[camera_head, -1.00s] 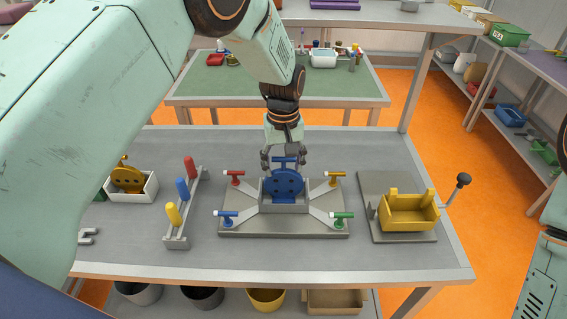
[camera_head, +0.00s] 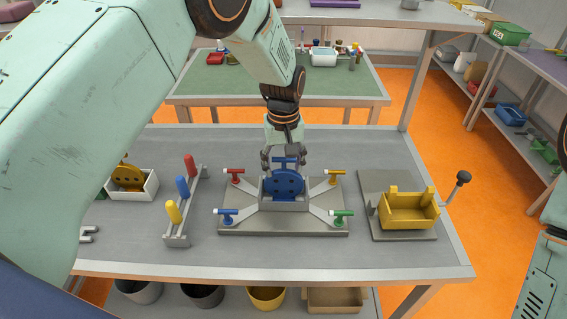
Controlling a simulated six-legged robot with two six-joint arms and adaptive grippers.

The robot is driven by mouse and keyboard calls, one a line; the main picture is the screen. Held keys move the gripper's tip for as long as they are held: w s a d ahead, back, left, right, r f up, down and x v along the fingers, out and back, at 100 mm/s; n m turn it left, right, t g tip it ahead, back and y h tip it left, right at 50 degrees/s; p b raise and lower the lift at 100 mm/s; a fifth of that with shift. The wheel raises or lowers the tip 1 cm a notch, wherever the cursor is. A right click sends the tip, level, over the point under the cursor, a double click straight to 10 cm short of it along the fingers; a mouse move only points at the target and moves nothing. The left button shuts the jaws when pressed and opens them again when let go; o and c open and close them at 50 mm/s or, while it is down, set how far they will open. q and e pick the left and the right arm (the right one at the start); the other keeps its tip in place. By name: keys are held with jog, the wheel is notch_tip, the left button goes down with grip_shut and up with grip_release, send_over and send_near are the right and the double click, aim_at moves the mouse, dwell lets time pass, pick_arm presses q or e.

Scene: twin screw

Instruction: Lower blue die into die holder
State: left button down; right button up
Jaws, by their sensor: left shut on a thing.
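The blue die (camera_head: 286,184) is a round disc with holes and a tab on top. It stands upright in the grey die holder (camera_head: 285,206) at the middle of the fixture plate, its lower part hidden behind the holder's front wall. My left gripper (camera_head: 286,160) reaches down from above and is shut on the die's top tab. Whether the die touches the bottom of the holder cannot be told. My right gripper is out of view; only part of my right arm shows at the right edge.
Four-armed fixture has red (camera_head: 234,176), yellow (camera_head: 334,176), blue (camera_head: 226,216) and green (camera_head: 341,217) handles around the holder. A rack with colored pegs (camera_head: 182,187) and a white box with a yellow die (camera_head: 130,180) stand left. A yellow bin (camera_head: 408,211) stands right.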

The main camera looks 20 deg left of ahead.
pick_arm(q)
jog(key=shift+w+f, duration=0.1)
jog(key=shift+f, duration=0.05)
jog(key=c, duration=0.8)
grip_release()
jog(key=o, duration=0.5)
jog(key=shift+o, duration=0.2)
jog(key=shift+f, duration=0.1)
notch_tip(320, 180, up, 12)
jog(key=shift+r, duration=0.1)
